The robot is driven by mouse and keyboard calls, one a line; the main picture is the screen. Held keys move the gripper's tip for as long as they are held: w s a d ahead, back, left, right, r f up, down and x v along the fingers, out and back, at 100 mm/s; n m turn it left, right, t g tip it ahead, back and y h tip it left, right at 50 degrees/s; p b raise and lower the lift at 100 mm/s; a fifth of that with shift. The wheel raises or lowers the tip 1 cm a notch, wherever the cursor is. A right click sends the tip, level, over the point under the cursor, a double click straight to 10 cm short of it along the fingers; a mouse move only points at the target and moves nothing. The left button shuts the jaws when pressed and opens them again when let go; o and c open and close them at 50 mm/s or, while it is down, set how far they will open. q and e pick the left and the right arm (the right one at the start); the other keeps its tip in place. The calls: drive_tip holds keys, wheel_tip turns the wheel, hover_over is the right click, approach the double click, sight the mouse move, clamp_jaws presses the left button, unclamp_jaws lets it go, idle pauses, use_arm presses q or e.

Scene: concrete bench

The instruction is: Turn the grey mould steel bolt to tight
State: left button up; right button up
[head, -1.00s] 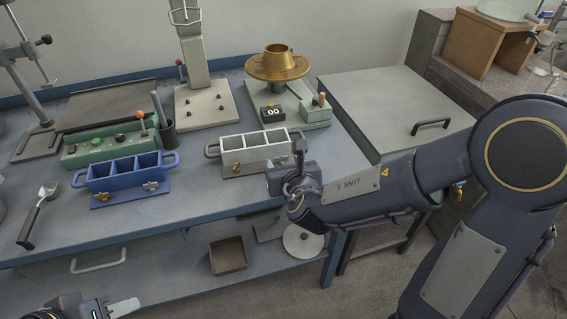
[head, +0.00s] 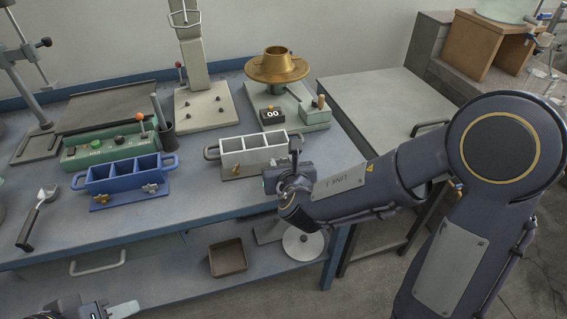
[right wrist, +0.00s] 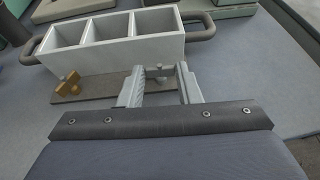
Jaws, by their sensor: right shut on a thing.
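The grey mould (head: 232,158) is a pale box with open compartments and dark end handles, on a brown base plate. It fills the upper left of the right wrist view (right wrist: 118,58). A brass bolt (right wrist: 66,83) stands at the left of its base plate. My right gripper (head: 274,174) is at the right front of the mould. In the right wrist view its fingers are shut on the steel bolt (right wrist: 160,72), whose small grey head shows between them. In the head view that bolt is hidden. My left gripper (head: 118,310) is partly in view at the lower left, away from the mould.
A blue mould (head: 122,180) with its own bolts stands left of the grey one. A scoop (head: 36,215) lies at the bench's left. A green control box (head: 105,150), a counter (head: 271,115) and a brass dish (head: 277,68) stand behind. Bare bench lies between the moulds.

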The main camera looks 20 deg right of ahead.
drive_tip(key=shift+w+a+m+g+h, duration=0.1)
drive_tip(key=shift+a+m+g+h, duration=0.15)
drive_tip(key=shift+m+h, duration=0.8)
drive_tip(key=shift+a+m+g+h, duration=0.25)
drive_tip(key=shift+m+h, duration=0.6)
drive_tip(key=shift+h, duration=0.4)
drive_tip(key=o, duration=1)
drive_tip(key=shift+p+v, duration=0.45)
drive_tip(key=shift+v, duration=3.45)
drive_tip(key=shift+d, duration=0.15)
